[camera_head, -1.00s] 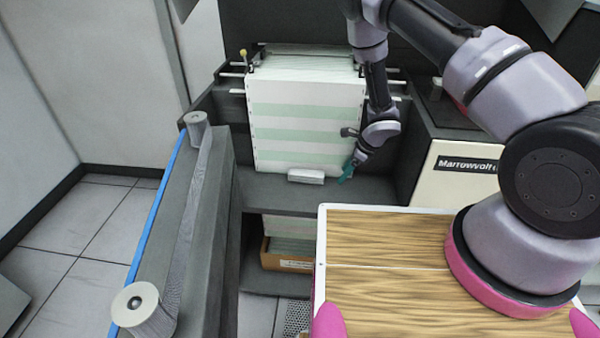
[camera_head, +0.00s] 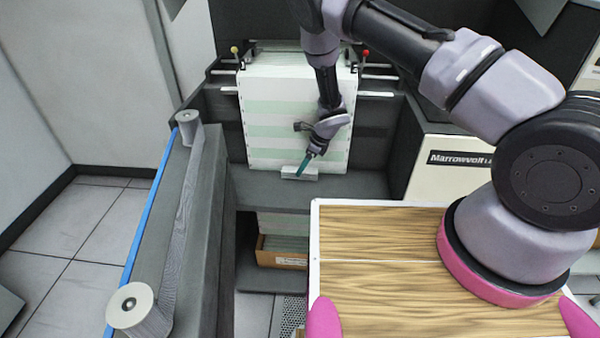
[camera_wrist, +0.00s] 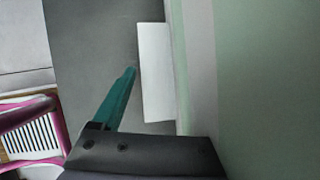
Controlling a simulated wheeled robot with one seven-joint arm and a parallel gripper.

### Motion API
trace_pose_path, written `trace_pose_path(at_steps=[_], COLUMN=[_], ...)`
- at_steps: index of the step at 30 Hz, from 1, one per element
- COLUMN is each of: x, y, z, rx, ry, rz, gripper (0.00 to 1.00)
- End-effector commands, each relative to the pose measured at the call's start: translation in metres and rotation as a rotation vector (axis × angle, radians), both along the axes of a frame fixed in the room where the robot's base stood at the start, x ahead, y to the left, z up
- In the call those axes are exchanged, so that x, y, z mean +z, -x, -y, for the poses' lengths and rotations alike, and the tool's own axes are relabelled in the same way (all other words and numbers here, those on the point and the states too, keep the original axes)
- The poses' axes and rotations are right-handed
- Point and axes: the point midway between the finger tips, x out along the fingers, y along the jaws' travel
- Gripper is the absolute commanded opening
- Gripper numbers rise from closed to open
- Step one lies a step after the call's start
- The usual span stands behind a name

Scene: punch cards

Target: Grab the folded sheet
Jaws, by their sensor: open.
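The folded sheet (camera_head: 312,174) is a small white block-like piece on the dark grey shelf. It lies at the foot of the striped paper stack. In the wrist view the sheet (camera_wrist: 155,72) is a white strip against the pale green paper. My gripper (camera_head: 303,167) points down over the sheet and its teal finger overlaps part of it in the head view. In the wrist view one teal finger (camera_wrist: 120,97) is just left of the sheet, with a thin gap. The other finger is not clearly seen. The gripper is open and holds nothing.
The white-and-green striped paper stack (camera_head: 257,125) stands right behind the sheet. The grey shelf (camera_head: 250,190) is bare on both sides. A box of paper (camera_head: 280,260) sits below. A cream cabinet (camera_head: 440,180) stands to the right, a grey panel with rollers (camera_head: 185,220) to the left.

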Motion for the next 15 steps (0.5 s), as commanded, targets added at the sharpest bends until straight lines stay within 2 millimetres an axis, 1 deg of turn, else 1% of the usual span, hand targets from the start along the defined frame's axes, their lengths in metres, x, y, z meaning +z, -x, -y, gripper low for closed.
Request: trace_pose_path(at_steps=[1,4,11,12,14,15], x=[-0.0088,-0.0156,-0.0175,-0.0175,-0.0174,-0.0174], y=[0.0001,-0.0012,-0.0013,-0.0013,-0.0013,-0.0013], z=[-0.0006,-0.0045,-0.0053,-0.0053,-0.0052,-0.0052], rx=[-0.001,-0.002,-0.003,-0.003,-0.003,-0.003], ry=[0.003,0.002,0.002,0.001,0.001,0.001], rz=[-0.002,-0.001,-0.002,-0.001,-0.001,-0.001], gripper=[0.76,0.76,0.76,0.72,0.49,0.34])
